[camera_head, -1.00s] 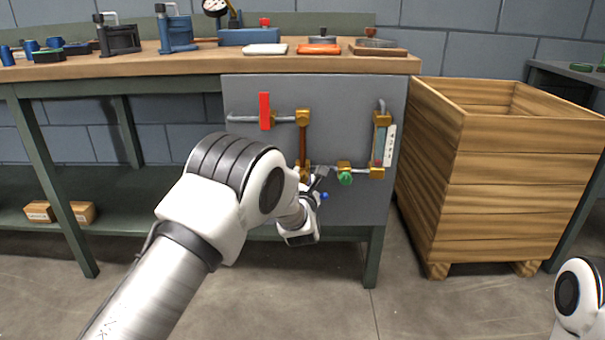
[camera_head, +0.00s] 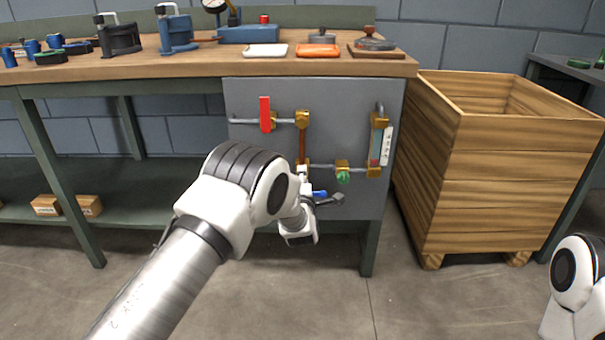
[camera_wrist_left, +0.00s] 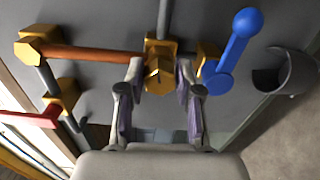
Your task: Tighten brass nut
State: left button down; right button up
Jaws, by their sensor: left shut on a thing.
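The brass nut (camera_wrist_left: 159,78) sits on the brass fitting at the lower end of the copper pipe, on the grey panel. In the left wrist view it lies between the two fingertips of my left gripper (camera_wrist_left: 158,84), one on each side, and the gripper is shut on it. In the head view my left gripper (camera_head: 304,178) is at the lower end of the copper pipe (camera_head: 302,142), and the hand mostly hides the nut. My right gripper is out of view; only part of my right arm shows at the lower right.
A blue lever (camera_wrist_left: 232,52) and a grey cup-shaped part (camera_wrist_left: 296,76) are close beside the fingers. A green knob (camera_head: 343,177) is to the right and a red handle (camera_head: 265,114) above. A wooden crate (camera_head: 490,195) stands right of the panel.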

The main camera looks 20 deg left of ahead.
pick_arm(q)
jog(key=m+p, duration=0.4)
jog(key=m, duration=1)
jog(key=shift+f+m+p, duration=0.15)
jog(key=shift+m+p, duration=0.15)
jog(key=m, duration=0.4)
jog(key=shift+s+a+m+p, duration=0.1)
jog(key=shift+m+p, duration=0.25)
jog(key=shift+m, duration=0.05)
jog(key=c, duration=0.8)
grip_release()
jog(key=shift+o, duration=0.2)
